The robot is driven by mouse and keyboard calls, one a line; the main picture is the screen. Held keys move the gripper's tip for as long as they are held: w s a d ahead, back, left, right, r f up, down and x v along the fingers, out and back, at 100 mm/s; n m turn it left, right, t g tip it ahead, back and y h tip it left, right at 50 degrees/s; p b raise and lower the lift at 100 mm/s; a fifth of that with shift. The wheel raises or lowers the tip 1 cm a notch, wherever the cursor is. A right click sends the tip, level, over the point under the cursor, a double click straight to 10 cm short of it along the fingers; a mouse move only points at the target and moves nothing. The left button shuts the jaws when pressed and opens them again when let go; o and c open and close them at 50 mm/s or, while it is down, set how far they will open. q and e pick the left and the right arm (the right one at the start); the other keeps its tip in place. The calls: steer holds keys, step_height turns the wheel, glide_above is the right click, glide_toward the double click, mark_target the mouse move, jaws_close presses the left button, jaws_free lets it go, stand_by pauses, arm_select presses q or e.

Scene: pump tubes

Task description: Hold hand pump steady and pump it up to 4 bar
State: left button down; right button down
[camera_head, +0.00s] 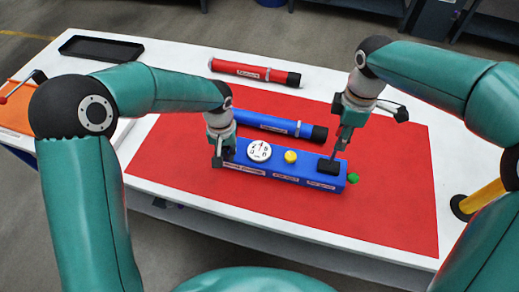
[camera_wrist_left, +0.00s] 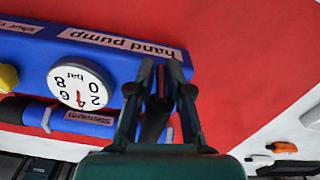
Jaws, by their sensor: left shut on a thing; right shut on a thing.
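The blue hand pump (camera_head: 265,180) lies lengthwise on the red mat. It carries a round white gauge (camera_head: 259,151), a yellow knob (camera_head: 290,157), a black handle pad (camera_head: 328,166) and a green end piece (camera_head: 352,178). My left gripper (camera_head: 218,155) is shut on the pump's left end; in the left wrist view its fingers (camera_wrist_left: 160,105) grip the pump body (camera_wrist_left: 115,65). The gauge (camera_wrist_left: 78,85) there has a red needle that appears to point near 4 bar.
A blue tube (camera_head: 270,124) lies just behind the pump, and a red tube (camera_head: 250,72) lies farther back. A black tray (camera_head: 100,48) is at the back left, an orange area (camera_head: 20,110) at far left. The mat (camera_head: 400,190) is clear at right and in front.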

arm_select(q)
steer(key=shift+r, duration=0.1)
arm_select(e)
steer(key=shift+a, duration=0.1)
steer(key=shift+w+a+h, duration=0.15)
steer(key=shift+a+h, duration=0.65)
steer(key=shift+w+a, duration=0.1)
steer(key=shift+a, duration=0.2)
steer(key=c, duration=0.6)
jaws_free()
steer(key=shift+o, duration=0.2)
